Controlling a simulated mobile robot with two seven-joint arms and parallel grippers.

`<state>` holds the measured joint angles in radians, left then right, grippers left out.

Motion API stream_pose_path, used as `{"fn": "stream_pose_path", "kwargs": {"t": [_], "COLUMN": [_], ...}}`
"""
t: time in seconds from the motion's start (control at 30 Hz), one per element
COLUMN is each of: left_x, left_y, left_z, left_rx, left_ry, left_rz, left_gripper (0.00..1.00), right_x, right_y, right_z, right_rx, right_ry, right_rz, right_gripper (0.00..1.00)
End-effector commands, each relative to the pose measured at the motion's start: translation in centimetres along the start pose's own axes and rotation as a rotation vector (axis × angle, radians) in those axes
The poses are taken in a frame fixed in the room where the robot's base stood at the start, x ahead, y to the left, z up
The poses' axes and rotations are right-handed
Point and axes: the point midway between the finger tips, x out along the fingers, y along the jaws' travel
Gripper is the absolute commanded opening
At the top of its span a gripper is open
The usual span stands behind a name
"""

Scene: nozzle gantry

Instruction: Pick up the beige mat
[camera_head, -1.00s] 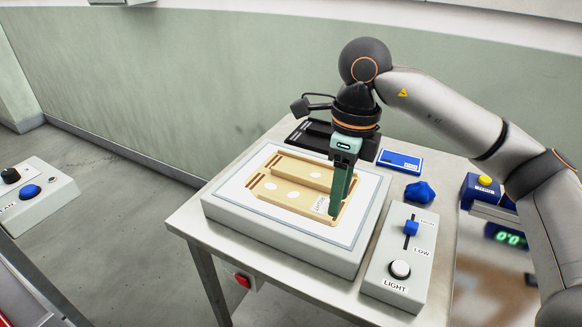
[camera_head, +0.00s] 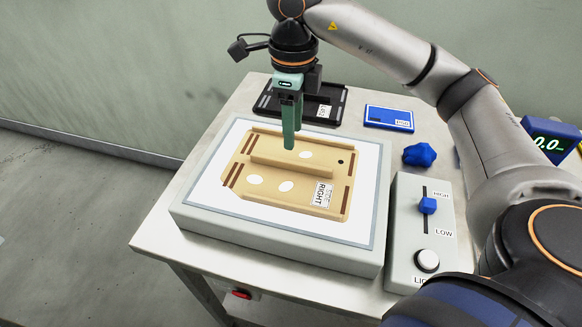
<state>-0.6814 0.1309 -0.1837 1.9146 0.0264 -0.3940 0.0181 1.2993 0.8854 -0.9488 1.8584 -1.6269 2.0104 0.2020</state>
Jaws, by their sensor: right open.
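The beige mat (camera_head: 300,199) lies on the white lit panel (camera_head: 215,205) of a grey box. It has white oval openings, dark slots near its corners, a raised strip along its middle and a label reading "SIDE RIGHT". My right gripper (camera_head: 290,147) points down over the far part of the mat, near the raised strip. Its green fingers are seen nearly edge-on and hold nothing visible. I cannot tell whether the fingertips touch the mat. They hide a small part of it. My left gripper is not in view.
A control box (camera_head: 409,222) with a blue slider and white knob stands right of the panel. A blue lump (camera_head: 419,154), a blue card (camera_head: 389,118) and a black tray (camera_head: 333,107) lie behind. A display reading 0.0 (camera_head: 547,141) is at far right.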

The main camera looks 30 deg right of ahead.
Motion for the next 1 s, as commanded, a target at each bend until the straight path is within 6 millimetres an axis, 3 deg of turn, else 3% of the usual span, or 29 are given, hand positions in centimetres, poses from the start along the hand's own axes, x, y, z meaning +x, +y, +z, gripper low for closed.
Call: {"fn": "stream_pose_path", "kwargs": {"t": [0.1, 0.37, 0.67, 0.97, 1.0], "left_x": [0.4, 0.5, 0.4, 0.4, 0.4], "left_y": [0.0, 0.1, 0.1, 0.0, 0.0], "left_z": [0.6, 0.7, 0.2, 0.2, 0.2], "left_rx": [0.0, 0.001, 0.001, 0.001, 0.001], "left_ry": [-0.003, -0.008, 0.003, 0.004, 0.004], "left_rz": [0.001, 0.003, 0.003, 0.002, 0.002], "left_gripper": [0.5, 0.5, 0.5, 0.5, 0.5], "right_x": [1.9, 3.3, 7.5, 8.0, 7.9], "right_y": [0.1, 0.0, 0.0, 0.0, 0.0], "right_z": [0.0, 0.0, 0.0, 0.0, 0.0], "right_rx": [-0.001, -0.001, -0.001, -0.001, -0.001], "right_ry": [0.001, 0.0, 0.001, -0.001, -0.001], "right_rz": [0.002, 0.0, 0.002, -0.001, -0.001], "right_gripper": [0.47, 0.47, 0.47, 0.47, 0.43]}}
